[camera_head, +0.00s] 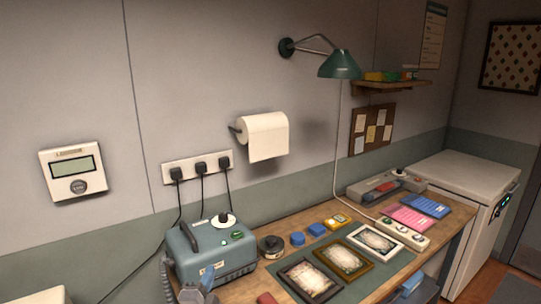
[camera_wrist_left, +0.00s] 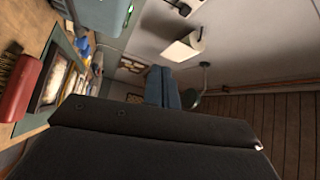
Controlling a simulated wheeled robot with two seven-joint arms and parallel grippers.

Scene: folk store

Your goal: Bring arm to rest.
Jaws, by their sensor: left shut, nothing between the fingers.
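My left gripper (camera_head: 208,278) shows at the bottom edge of the head view, in front of the teal box-shaped device (camera_head: 212,257). Only its end is in the picture. In the left wrist view its blue-grey fingers (camera_wrist_left: 163,88) are together with nothing between them, beyond the dark gripper body.
A red object (camera_wrist_left: 17,88) lies near the table edge. A green lamp (camera_head: 340,66) and paper roll (camera_head: 264,136) are on the wall.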

